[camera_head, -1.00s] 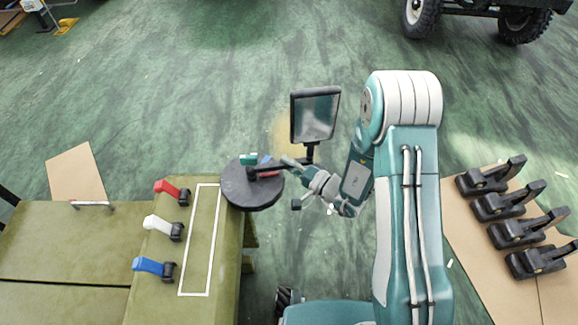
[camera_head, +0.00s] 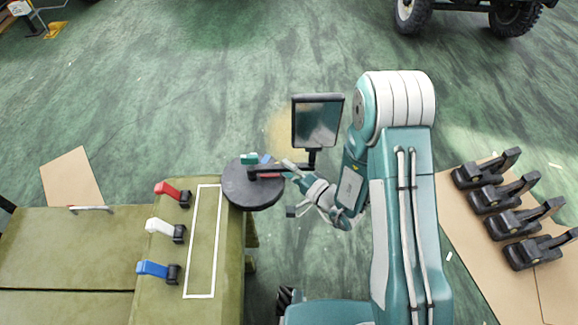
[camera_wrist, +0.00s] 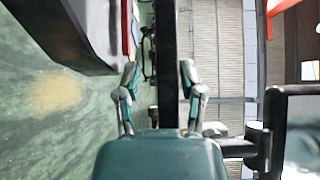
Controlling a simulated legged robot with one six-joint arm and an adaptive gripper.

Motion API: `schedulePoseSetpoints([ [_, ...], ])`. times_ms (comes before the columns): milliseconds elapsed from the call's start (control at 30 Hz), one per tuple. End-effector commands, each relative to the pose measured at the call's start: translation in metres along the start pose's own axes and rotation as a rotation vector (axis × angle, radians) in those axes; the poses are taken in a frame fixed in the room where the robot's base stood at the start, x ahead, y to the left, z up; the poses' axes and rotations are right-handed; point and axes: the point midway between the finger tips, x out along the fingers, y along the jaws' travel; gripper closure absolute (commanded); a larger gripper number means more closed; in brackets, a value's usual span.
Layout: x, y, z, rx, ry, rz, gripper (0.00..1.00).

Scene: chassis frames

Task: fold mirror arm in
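The mirror (camera_head: 318,124) is a dark-framed rectangle standing upright at the outer end of a black mirror arm (camera_head: 295,166). The arm reaches right from a round black disc (camera_head: 238,190) at the edge of the green bodywork. My gripper (camera_head: 289,168) is at the arm, just left of the mirror's post. In the wrist view, the dark bar of the arm (camera_wrist: 166,50) runs between my two spread fingers (camera_wrist: 160,75). The right finger is close to the bar, and contact is unclear. The left finger is apart from it. Part of the mirror (camera_wrist: 300,130) shows at right.
Red (camera_head: 167,189), white (camera_head: 159,227) and blue (camera_head: 152,268) levers stand on the green bodywork (camera_head: 225,290). Several black clamp-like parts (camera_head: 505,188) lie on cardboard at right. A vehicle wheel (camera_head: 411,14) is at the back.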

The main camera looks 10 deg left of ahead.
Motion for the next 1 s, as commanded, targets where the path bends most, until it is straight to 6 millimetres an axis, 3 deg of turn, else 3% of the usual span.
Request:
schedulePoseSetpoints([
  [300,0.000,-0.004,-0.003,-0.005,0.005,-0.010,0.40],
  [433,-0.009,-0.003,-0.004,-0.005,0.008,-0.010,0.40],
  [800,-0.080,-0.001,-0.003,-0.002,0.010,-0.006,0.40],
  [1000,-0.107,0.000,-0.002,-0.004,0.007,-0.006,0.40],
])
